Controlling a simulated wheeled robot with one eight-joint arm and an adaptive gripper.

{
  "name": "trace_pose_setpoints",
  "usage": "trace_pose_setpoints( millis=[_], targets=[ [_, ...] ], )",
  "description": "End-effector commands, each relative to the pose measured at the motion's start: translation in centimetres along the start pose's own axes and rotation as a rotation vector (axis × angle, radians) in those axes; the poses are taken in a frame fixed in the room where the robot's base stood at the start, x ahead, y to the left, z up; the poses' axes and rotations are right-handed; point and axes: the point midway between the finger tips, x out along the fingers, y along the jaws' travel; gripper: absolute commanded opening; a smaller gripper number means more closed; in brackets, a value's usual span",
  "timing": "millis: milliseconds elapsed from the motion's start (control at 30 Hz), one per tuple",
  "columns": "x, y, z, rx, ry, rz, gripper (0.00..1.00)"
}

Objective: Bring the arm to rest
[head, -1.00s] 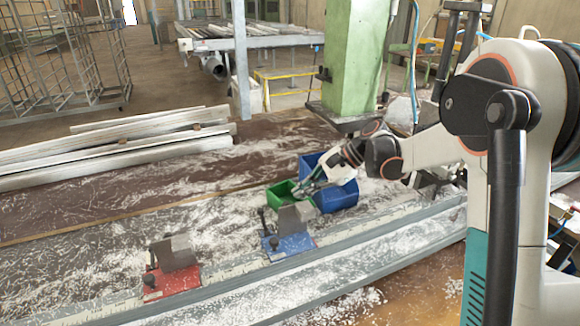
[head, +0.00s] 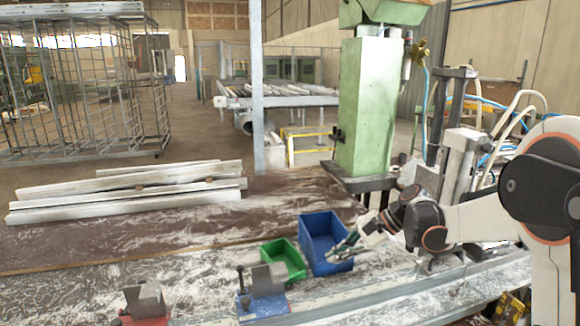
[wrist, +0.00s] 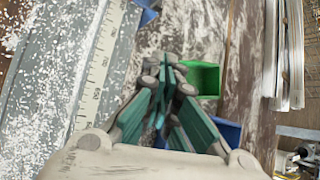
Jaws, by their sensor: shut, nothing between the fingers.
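My gripper (head: 338,254) is shut and empty. In the head view it is at the front right edge of the blue bin (head: 322,240), and I cannot tell whether it touches the bin. In the wrist view its teal fingers (wrist: 166,92) are together, with the green bin (wrist: 203,79) just beyond them and part of the blue bin (wrist: 228,132) below right. The green bin (head: 284,262) stands left of the blue bin on the bench.
A blue clamp (head: 262,296) and a red clamp (head: 143,308) sit on the rail at the front. Pale profiles (head: 130,192) lie at the back left. A green machine column (head: 362,110) stands behind the bins. Chips litter the bench.

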Motion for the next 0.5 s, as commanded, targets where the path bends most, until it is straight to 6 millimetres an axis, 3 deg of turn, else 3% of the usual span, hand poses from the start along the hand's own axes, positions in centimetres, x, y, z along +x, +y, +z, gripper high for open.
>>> trace_pose_setpoints(
  millis=[500],
  targets=[
    [-2.9,2.8,4.3,-0.185,0.162,0.025,0.0]
  ],
)
